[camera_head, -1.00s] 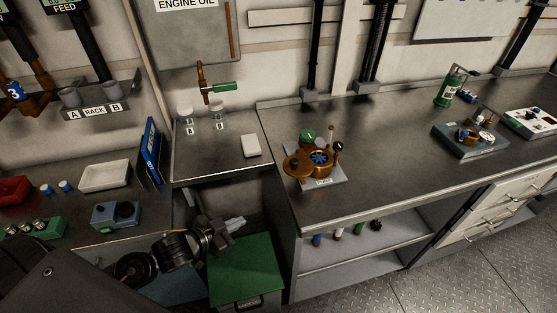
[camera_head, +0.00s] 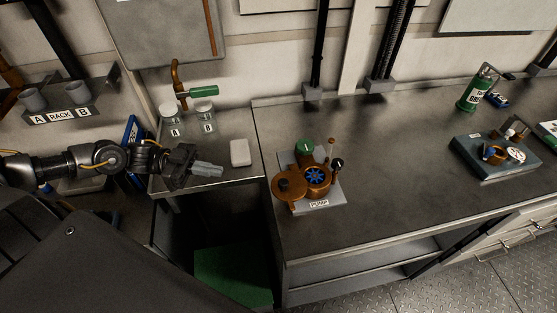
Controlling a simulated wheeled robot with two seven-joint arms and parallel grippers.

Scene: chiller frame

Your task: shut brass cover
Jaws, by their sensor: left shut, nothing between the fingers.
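The pump (camera_head: 318,179) stands on a grey base plate on the long metal bench, with a blue impeller showing in its open brass housing. The round brass cover (camera_head: 290,188) is swung out to the left of the housing, with a dark knob on it. A green cap and an upright lever with a dark ball sit on the pump. My left gripper (camera_head: 208,170) is shut and empty, left of the pump, over the lower side counter. A gap lies between it and the cover. My right gripper is not in view.
A white block (camera_head: 240,152) and two jars, A (camera_head: 172,120) and B (camera_head: 205,116), stand on the side counter under a green-handled tap (camera_head: 203,91). A grey-blue device (camera_head: 492,155) and a green bottle (camera_head: 477,92) stand at the right. The bench right of the pump is clear.

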